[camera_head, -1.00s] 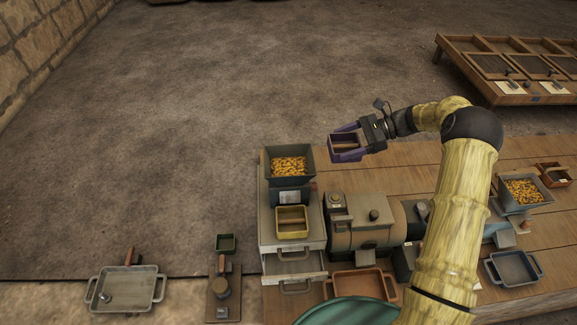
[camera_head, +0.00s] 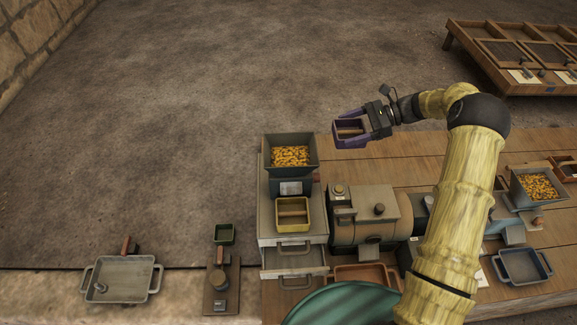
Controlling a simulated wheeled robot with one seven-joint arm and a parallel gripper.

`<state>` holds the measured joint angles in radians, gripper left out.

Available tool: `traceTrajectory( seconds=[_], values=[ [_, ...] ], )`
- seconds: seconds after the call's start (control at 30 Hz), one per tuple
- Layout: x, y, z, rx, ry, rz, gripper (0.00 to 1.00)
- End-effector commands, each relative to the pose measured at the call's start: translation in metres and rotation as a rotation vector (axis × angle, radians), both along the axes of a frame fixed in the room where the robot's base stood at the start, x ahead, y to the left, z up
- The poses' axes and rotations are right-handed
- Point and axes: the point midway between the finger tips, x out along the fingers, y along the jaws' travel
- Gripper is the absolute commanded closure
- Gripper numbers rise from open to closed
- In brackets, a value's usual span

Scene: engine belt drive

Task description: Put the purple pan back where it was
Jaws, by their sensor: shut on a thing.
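The purple pan (camera_head: 349,143) is a small open box with purple walls and a brownish inside. My gripper (camera_head: 367,128) is shut on its right side and holds it up in the air, right of the grain-filled hopper and behind the engine. From this view I cannot tell how high above the table it hangs. No place marked as the pan's own is plain to see.
A hopper (camera_head: 291,153) of yellow grain stands above a yellow pan (camera_head: 292,214) on a drawer unit (camera_head: 293,243). The engine (camera_head: 368,219) sits right of it. A blue tray (camera_head: 522,265) and a second grain hopper (camera_head: 538,187) are at right. Bare table boards (camera_head: 420,160) lie behind the engine.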

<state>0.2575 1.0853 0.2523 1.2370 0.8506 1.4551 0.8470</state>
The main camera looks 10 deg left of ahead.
Motion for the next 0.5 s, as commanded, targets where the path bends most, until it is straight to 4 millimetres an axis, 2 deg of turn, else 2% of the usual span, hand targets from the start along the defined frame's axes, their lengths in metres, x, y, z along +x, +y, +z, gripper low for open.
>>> traceTrajectory(
  seconds=[0.03,0.13,0.37,0.5],
  values=[
    [0.000,0.000,-0.011,0.001,0.000,0.000,0.48],
    [0.000,0.000,-0.021,0.000,0.000,0.000,0.48],
    [0.000,0.000,-0.062,0.001,0.000,0.000,0.48],
    [0.000,0.001,-0.073,0.000,-0.001,0.001,0.48]
  ],
)
